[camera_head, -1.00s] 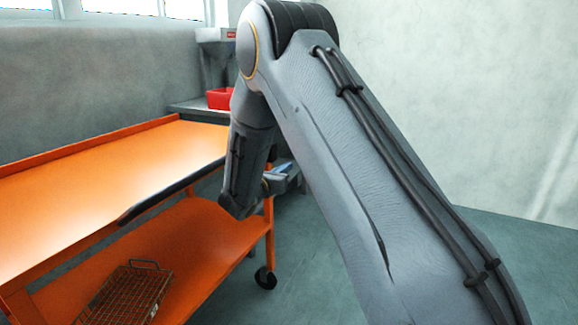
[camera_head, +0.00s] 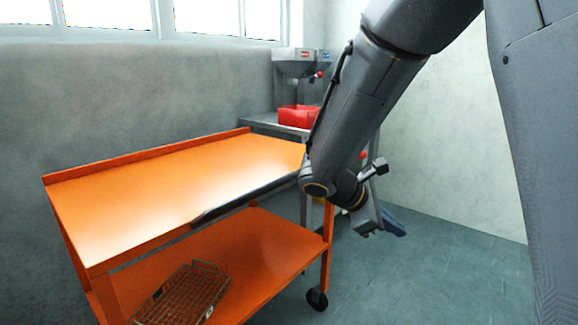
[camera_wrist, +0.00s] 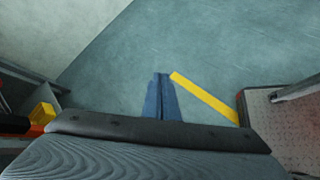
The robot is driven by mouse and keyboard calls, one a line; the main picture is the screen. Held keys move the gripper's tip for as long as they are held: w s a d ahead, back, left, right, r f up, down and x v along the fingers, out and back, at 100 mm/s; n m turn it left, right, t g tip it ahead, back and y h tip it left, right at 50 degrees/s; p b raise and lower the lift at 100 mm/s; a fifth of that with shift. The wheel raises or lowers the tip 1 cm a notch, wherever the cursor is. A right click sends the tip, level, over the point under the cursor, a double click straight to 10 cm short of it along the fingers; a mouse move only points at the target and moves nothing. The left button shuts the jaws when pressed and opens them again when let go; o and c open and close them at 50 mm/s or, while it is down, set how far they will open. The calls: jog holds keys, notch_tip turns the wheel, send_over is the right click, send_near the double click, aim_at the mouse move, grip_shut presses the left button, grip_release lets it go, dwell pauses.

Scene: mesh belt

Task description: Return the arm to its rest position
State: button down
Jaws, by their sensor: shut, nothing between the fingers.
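My arm comes down from the top right in the head view, in front of the orange cart's right end. My gripper (camera_head: 392,226) hangs at its end, to the right of the cart and above the floor. In the wrist view my gripper (camera_wrist: 161,80) shows two blue fingers side by side, pressed together. Nothing is between them, and bare floor lies beyond their tips.
The orange cart (camera_head: 180,190) has an empty top and a wire basket (camera_head: 185,296) on its lower shelf. A red bin (camera_head: 298,116) sits on a grey bench behind. In the wrist view, a yellow floor stripe (camera_wrist: 205,98) runs near the fingers. Open floor lies to the right.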

jog(key=s+a+m+g+y, duration=0.1)
jog(key=s+a+m+y, duration=0.5)
jog(key=s, duration=0.6)
jog(key=s+a+m+g+y, duration=0.2)
jog(key=s+a+m+y, duration=0.2)
jog(key=s+a+m, duration=0.6)
jog(key=s+d+r+p, duration=0.1)
jog(key=d+r+p, duration=0.8)
jog(key=p, duration=0.9)
jog(key=shift+s+d+r, duration=0.25)
jog(key=shift+d+r, duration=0.15)
jog(key=shift+d, duration=0.4)
